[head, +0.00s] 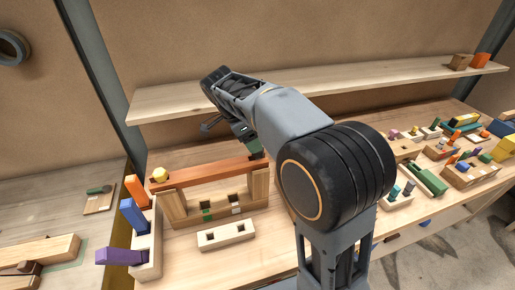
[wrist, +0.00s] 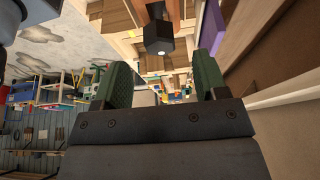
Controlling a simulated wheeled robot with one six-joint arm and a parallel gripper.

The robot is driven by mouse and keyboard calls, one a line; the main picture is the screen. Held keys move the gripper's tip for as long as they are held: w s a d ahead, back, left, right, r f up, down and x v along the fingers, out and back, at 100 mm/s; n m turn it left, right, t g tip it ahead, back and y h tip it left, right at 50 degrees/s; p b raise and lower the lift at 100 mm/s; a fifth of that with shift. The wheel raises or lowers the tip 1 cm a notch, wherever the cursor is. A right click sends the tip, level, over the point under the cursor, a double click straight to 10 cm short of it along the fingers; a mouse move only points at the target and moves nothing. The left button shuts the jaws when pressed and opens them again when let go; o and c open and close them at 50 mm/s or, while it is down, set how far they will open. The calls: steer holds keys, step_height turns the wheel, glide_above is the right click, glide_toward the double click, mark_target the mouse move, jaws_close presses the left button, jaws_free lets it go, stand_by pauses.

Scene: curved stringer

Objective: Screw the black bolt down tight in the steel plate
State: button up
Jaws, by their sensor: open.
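The black bolt (wrist: 158,40) shows in the wrist view, its dark hexagonal head facing the camera just beyond and between my gripper's fingertips. My gripper (wrist: 162,76) has its two green pads spread wide apart, with a gap between them and nothing visibly held. In the head view my gripper (head: 252,142) is over the right end of a red-brown beam (head: 208,174). I cannot make out a steel plate in either view, nor how deep the bolt sits.
The beam rests on wooden blocks, with a yellow knob (head: 160,174) at its left end. A pale block with holes (head: 226,236) lies in front. A box (head: 149,248) with coloured pieces stands left. A shelf (head: 170,102) runs behind my arm. Small block sets crowd the right.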

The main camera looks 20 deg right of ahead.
steer(key=shift+x, duration=2.75)
steer(key=c, duration=1.1)
steer(key=m+g, duration=0.1)
steer(key=m, duration=0.3)
steer(key=m+g, duration=0.1)
steer(key=m, duration=0.1)
steer(key=m+g+p, duration=0.1)
steer(key=shift+f+m+y, duration=0.25)
steer(key=shift+m+y, duration=0.15)
